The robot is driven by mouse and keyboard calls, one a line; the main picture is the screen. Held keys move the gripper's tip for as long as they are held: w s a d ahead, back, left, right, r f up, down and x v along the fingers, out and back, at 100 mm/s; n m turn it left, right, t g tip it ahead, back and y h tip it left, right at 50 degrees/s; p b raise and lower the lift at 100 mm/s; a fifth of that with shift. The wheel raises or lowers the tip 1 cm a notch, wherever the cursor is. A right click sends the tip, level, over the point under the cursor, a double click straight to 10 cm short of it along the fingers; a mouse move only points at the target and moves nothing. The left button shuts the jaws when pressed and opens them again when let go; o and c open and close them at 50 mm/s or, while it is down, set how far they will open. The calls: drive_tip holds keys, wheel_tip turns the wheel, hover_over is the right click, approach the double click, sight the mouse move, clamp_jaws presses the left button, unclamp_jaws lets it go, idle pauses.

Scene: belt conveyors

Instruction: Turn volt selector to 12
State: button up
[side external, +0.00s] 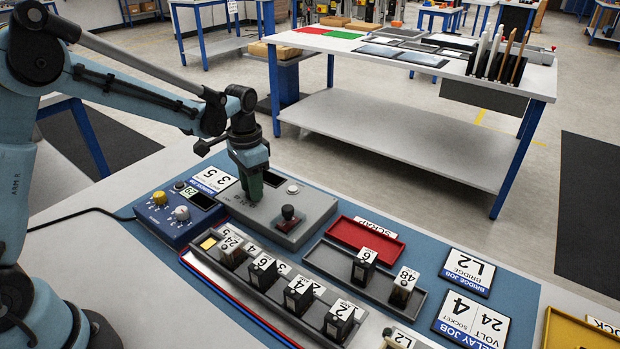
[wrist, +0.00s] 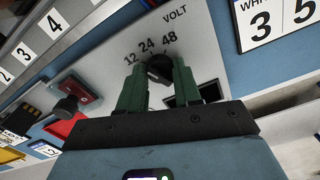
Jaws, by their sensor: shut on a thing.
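The volt selector is a dark round knob (wrist: 159,68) on a light grey panel (wrist: 208,60), with the marks 12, 24 and 48 around it and the word VOLT above. My gripper (wrist: 159,74) has its two green fingers shut on the knob, one on each side. The knob's pointer is too dark and covered to read its setting. In the side view my gripper (side external: 253,193) reaches down onto the left part of the grey control box (side external: 318,212). The knob is hidden there behind the fingers.
A black-topped lever (side external: 288,212) stands on the box just right of my gripper. A blue unit (side external: 178,218) with yellow and white knobs is at left. In front, a rack (side external: 235,288) holds several numbered blocks. A red scrap tray (side external: 365,235) lies to the right.

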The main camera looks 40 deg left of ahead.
drive_tip(key=shift+n, duration=1.7)
drive_tip(key=o, duration=1)
drive_tip(key=shift+o, duration=0.2)
wheel_tip(320, 180, up, 12)
drive_tip(key=shift+r, duration=0.1)
